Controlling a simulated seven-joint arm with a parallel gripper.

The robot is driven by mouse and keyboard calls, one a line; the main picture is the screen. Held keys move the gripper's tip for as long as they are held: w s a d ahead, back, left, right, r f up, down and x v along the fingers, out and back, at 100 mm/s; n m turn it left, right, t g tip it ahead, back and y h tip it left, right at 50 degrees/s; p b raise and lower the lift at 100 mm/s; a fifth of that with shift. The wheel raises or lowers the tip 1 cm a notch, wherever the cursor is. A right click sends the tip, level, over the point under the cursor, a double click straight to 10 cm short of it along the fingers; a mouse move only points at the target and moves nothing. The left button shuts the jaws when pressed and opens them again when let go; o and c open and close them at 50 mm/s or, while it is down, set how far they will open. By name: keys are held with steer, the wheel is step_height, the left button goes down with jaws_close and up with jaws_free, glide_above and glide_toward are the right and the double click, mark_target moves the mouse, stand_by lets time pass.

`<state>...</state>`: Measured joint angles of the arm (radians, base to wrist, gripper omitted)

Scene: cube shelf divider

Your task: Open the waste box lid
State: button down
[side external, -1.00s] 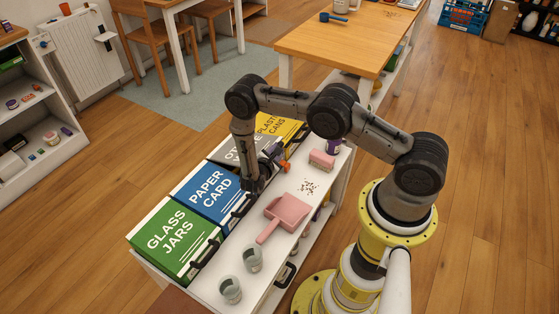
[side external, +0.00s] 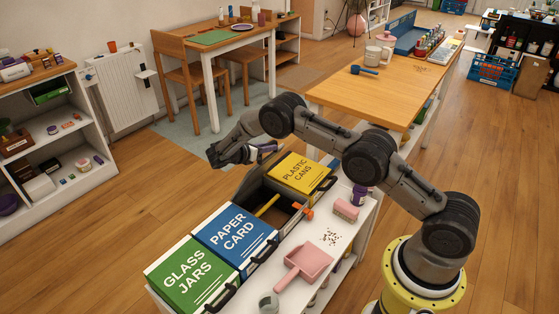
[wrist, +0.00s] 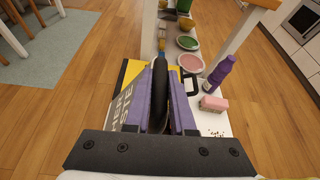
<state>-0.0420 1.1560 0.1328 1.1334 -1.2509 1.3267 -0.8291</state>
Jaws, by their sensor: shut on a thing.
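The grey waste box lid (wrist: 124,106), with partly hidden pale lettering, shows left of the fingers in the wrist view. In the side view the lid (side external: 247,186) stands tilted up, its dark underside facing the opening. My gripper (side external: 262,150) is at its raised edge. In the wrist view the purple fingers of my gripper (wrist: 160,106) are shut on the black lid handle (wrist: 160,80). The waste box (side external: 286,218) is open between the blue and yellow boxes. A yellow object (side external: 267,205) shows in the opening, and an orange one (side external: 308,212) at its front edge.
The blue paper box (side external: 236,235), green glass box (side external: 187,276) and yellow plastic box (side external: 301,172) are closed.

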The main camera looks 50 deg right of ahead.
steer(key=w+r, duration=0.2)
steer(key=w, duration=0.4)
steer(key=shift+w, duration=0.2)
stand_by(0.4)
steer(key=c, duration=0.8)
jaws_free()
steer(key=shift+o, duration=0.2)
steer(key=v, duration=1.3)
steer(key=shift+a, duration=0.35)
